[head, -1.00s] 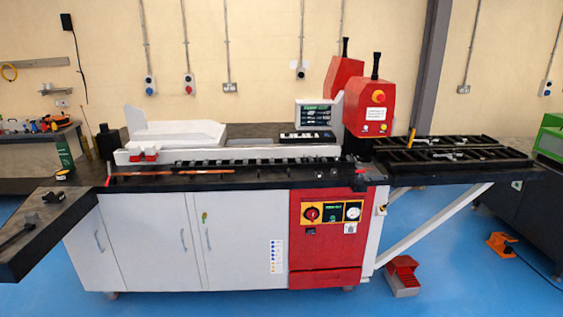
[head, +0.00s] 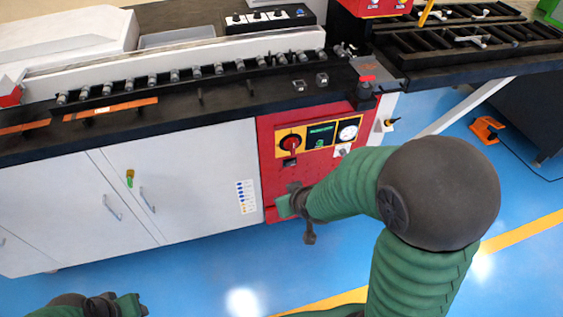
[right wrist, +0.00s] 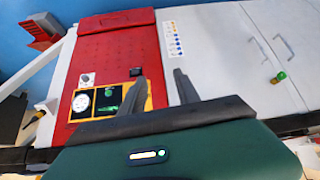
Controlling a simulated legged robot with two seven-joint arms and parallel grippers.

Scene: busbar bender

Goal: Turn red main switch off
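The red main switch (head: 291,143) is a round red knob on a yellow plate at the left of the red control panel (head: 272,180) in the head view. A small black socket-like part (head: 289,162) sits just below it. My right gripper (head: 301,212) is in front of the panel's lower part, below the switch and apart from it. In the right wrist view its two fingers (right wrist: 159,76) are spread with nothing between them; the switch seems hidden behind the left finger. My left gripper (head: 118,304) is low at the bottom left, partly cut off.
The plate also holds a small display (head: 320,135) and a round gauge (head: 348,132). White cabinet doors (head: 180,185) stand left of the panel. The black worktop (head: 220,100) overhangs above. An orange pedal (head: 487,130) lies on the blue floor at right.

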